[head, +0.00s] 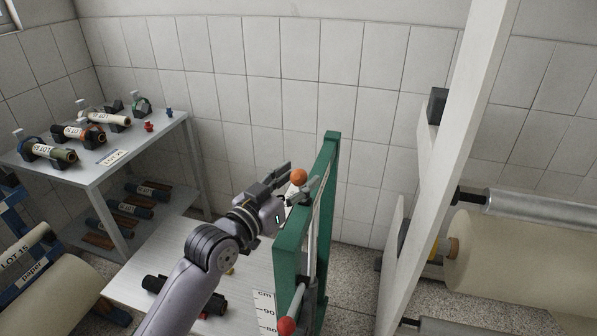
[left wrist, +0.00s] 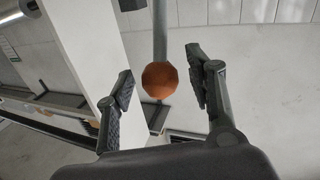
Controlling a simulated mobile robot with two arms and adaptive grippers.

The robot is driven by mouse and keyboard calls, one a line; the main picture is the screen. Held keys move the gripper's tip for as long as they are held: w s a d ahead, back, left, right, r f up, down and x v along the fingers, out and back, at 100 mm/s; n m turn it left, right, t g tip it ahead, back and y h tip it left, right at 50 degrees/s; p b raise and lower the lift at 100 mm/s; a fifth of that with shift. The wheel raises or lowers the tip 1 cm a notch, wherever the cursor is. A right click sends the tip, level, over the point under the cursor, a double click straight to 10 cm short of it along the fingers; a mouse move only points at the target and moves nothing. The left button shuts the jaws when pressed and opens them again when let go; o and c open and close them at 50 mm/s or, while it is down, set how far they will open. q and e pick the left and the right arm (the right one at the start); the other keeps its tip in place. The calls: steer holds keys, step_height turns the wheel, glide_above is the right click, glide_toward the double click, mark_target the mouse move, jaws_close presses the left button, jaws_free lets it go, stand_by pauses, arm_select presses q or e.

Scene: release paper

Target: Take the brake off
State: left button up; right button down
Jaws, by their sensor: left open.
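An orange ball knob (head: 299,177) sits by the top of the green frame (head: 292,240). In the left wrist view the knob (left wrist: 160,80) shows at the end of a grey rod (left wrist: 160,28). My left gripper (head: 300,178) is open at the knob. In the left wrist view its fingers (left wrist: 160,80) stand on either side of the knob, with a visible gap on each side. A second, red knob (head: 286,326) is lower on the green frame. Which knob belongs to the brake is not marked. My right gripper is not in view.
A grey table (head: 98,178) at the left bears several labelled rolls. A low white surface (head: 165,240) lies under my left arm. A pale upright panel (head: 462,130) and a large paper roll (head: 525,262) stand at the right.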

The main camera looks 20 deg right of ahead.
arm_select(q)
steer(key=shift+w+d, duration=0.25)
steer(key=shift+d, duration=0.15)
jaws_close()
stand_by(0.5)
